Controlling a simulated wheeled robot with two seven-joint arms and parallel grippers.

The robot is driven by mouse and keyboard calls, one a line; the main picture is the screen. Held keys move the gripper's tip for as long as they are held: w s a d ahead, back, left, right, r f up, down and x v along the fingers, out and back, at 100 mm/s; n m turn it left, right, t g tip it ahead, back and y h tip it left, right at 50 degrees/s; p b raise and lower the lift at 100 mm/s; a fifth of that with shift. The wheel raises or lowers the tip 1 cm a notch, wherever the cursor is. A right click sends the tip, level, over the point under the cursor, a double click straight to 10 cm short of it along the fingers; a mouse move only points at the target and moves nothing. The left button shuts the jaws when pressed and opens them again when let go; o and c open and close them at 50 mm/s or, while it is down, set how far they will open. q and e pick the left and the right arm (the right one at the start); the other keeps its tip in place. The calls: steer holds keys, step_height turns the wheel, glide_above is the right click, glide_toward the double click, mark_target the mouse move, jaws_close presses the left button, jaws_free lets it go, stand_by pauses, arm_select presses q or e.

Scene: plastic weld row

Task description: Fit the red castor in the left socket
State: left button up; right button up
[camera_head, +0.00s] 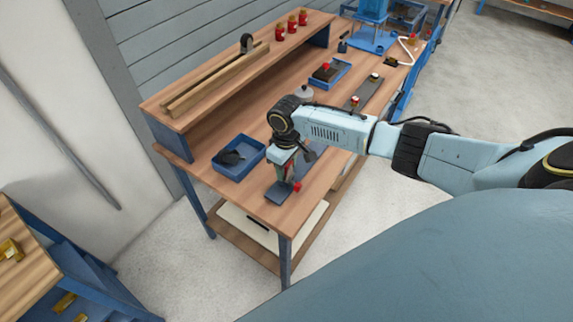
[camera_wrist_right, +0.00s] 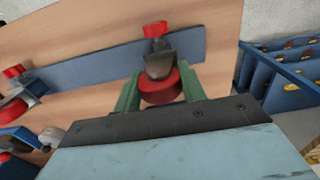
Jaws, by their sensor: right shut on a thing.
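My right gripper (camera_wrist_right: 160,92) has its green fingers shut on the red castor (camera_wrist_right: 160,88), whose red wheel sits between the fingertips. A dark grey bracket part (camera_wrist_right: 158,66) shows just beyond the wheel. In the head view the right gripper (camera_head: 287,170) points down over the near end of the bench, and its fingers hide most of the castor. A blue-grey bar (camera_wrist_right: 95,64) lies on the bench, with a red knob (camera_wrist_right: 155,29) near the gripper and another red knob (camera_wrist_right: 14,71) at its left. I cannot tell whether the castor touches a socket. My left gripper is not in view.
A blue tray (camera_head: 222,171) with a dark part stands left of the gripper. Another blue tray (camera_head: 340,82) and a dark strip (camera_head: 374,91) with small red-topped parts lie farther back. Several red pieces stand on the raised shelf (camera_head: 222,82). Blue bins (camera_wrist_right: 270,88) show at right in the wrist view.

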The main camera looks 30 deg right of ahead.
stand_by(0.3)
steer(key=o, duration=1.5)
steer(key=shift+f, duration=0.1)
steer(key=shift+o, duration=0.2)
step_height(320, 180, up, 7)
steer(key=p, duration=0.8)
